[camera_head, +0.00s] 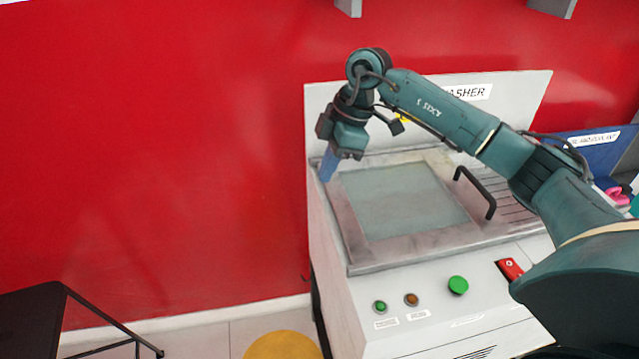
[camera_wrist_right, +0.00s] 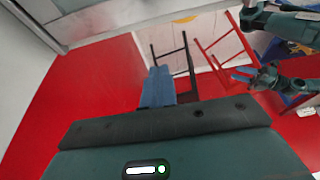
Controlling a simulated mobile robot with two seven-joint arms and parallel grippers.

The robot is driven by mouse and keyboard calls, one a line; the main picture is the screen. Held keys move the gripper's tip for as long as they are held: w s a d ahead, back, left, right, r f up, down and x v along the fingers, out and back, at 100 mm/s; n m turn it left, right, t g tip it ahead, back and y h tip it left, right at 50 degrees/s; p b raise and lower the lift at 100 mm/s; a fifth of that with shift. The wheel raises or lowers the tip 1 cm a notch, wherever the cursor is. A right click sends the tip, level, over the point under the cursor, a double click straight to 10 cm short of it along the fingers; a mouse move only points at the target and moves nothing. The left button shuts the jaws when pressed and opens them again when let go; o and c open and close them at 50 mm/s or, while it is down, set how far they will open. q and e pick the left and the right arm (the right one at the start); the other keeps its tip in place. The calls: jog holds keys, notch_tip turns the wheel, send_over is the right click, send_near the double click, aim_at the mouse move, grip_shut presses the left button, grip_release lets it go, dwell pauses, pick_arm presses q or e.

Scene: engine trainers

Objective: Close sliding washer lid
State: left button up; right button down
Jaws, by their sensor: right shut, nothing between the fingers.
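The washer (camera_head: 450,320) is a white cabinet with a grey metal top and an upright back panel. Its lid (camera_head: 352,225) has a light frame around a greenish-grey window, with a black bar handle (camera_head: 475,193) on its right side. My right gripper (camera_head: 327,166) is shut and empty, its blue fingers pointing down at the back-left corner of the lid frame; I cannot tell whether they touch it. Its fingers also show in the right wrist view (camera_wrist_right: 158,87). My left gripper (camera_wrist_right: 243,75) shows small there, its blue fingers apart, away from the washer.
Green and orange buttons and a red switch (camera_head: 510,269) line the washer's front panel. A ribbed surface lies right of the handle. A red wall (camera_head: 170,150) stands behind. A black table (camera_head: 35,310) and yellow round stool (camera_head: 283,346) are at lower left.

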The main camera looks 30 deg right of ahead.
aim_at(326, 217)
jog(key=f, duration=0.4)
jog(key=f+p, duration=0.1)
jog(key=f, duration=0.4)
jog(key=shift+s+a, duration=0.1)
jog(key=shift+s, duration=0.1)
pick_arm(q)
jog(key=shift+s+r, duration=0.2)
jog(key=shift+s, duration=0.2)
pick_arm(e)
jog(key=shift+s+d, duration=0.1)
jog(key=shift+d, duration=0.35)
jog(key=shift+d, duration=0.1)
